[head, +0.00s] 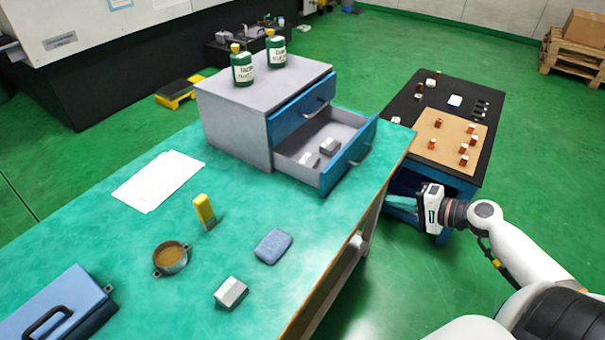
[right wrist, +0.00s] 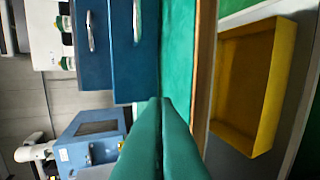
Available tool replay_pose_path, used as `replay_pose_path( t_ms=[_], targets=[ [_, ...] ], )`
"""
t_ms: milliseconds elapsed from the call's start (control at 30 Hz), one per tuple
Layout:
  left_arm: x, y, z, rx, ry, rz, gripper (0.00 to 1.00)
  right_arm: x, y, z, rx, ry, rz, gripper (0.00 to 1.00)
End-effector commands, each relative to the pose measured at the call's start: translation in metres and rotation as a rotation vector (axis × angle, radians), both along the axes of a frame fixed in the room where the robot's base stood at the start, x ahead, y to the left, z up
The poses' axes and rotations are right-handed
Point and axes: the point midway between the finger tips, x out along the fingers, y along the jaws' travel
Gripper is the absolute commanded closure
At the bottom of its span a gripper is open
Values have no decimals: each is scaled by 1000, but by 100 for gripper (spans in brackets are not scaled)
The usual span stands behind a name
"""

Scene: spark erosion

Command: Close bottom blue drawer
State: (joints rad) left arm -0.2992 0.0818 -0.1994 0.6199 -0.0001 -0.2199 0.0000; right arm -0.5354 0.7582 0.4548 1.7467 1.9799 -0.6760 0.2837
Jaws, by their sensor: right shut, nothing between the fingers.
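The bottom blue drawer (head: 345,170) of the grey cabinet (head: 235,125) stands pulled out, with small grey metal blocks (head: 329,146) inside. Its blue front and handle also show in the right wrist view (right wrist: 146,60), turned sideways. The top blue drawer (head: 290,122) above it looks shut. My right gripper (head: 392,201) is shut and empty, to the right of the open drawer front and past the table's right edge. Its teal fingers (right wrist: 160,102) point toward the drawer side in the wrist view, with no contact visible. My left gripper is not in view.
Green bottles (head: 242,68) stand on the cabinet. The green table (head: 150,235) holds paper (head: 157,181), a yellow-topped tool (head: 204,211), a round bowl (head: 171,257), a blue pad (head: 273,246) and a metal block (head: 231,292). A black-topped cart (head: 405,105) stands beyond my right gripper.

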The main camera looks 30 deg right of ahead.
Motion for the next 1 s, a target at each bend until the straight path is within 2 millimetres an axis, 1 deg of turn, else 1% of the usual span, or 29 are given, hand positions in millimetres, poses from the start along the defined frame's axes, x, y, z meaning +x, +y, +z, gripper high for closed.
replay_pose_path(
  t_ms=[33,100,200,333,700,800,1000],
  targets=[
    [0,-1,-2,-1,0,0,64,1,4,9,18,-13,12,100],
    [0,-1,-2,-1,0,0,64,3,7,16,35,-24,23,100],
    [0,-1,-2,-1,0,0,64,9,11,19,42,-29,28,100],
    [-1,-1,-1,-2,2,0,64,24,19,14,41,-29,28,100],
    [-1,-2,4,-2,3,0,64,85,49,-8,40,-30,25,100],
    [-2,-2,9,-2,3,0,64,99,57,-8,38,-30,25,100],
    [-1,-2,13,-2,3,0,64,117,66,-10,39,-27,23,100]
  ],
)
